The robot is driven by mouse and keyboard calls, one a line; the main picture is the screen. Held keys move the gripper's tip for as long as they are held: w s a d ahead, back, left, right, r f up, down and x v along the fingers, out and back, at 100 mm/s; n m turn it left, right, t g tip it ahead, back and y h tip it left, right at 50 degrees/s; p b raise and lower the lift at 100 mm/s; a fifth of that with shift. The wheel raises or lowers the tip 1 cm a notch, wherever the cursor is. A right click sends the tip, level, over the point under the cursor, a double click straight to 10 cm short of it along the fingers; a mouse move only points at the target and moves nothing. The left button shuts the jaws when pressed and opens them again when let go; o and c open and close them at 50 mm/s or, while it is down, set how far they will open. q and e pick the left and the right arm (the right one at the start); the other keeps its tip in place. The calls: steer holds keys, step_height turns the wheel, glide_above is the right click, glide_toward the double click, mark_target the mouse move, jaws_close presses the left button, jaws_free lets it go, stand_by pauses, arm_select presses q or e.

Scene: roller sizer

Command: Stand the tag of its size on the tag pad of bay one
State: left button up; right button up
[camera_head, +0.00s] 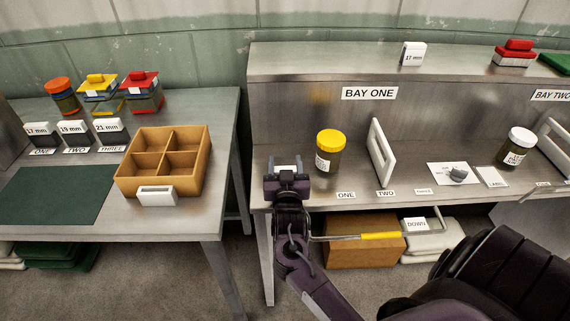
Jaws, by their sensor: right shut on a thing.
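My right gripper (287,182) is at the front edge of the bay one bench, left of the yellow-lidded jar (328,153). It is shut on a small pale thing (286,168), mostly hidden by the jaws, with no readable mark. A 17 mm tag (412,54) stands on the upper shelf above the BAY ONE sign (369,93). On the left table stand a 17 mm tag (40,131), a 19 mm tag (74,129) and a 21 mm tag (110,127). I cannot make out which surface is the tag pad. My left gripper is out of view.
A white upright frame (376,139) stands right of the jar. A white plate (439,172) bears a grey piece. A yellow-gripped lever (381,236) juts below the bench edge. A divided orange tray (205,165) and green mat (45,202) lie on the left table.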

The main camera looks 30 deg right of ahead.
steer(key=o, duration=1)
steer(key=shift+f, duration=0.15)
steer(key=shift+r, duration=0.25)
steer(key=b+v, duration=0.1)
steer(key=v, duration=1.1)
steer(key=shift+f, duration=0.1)
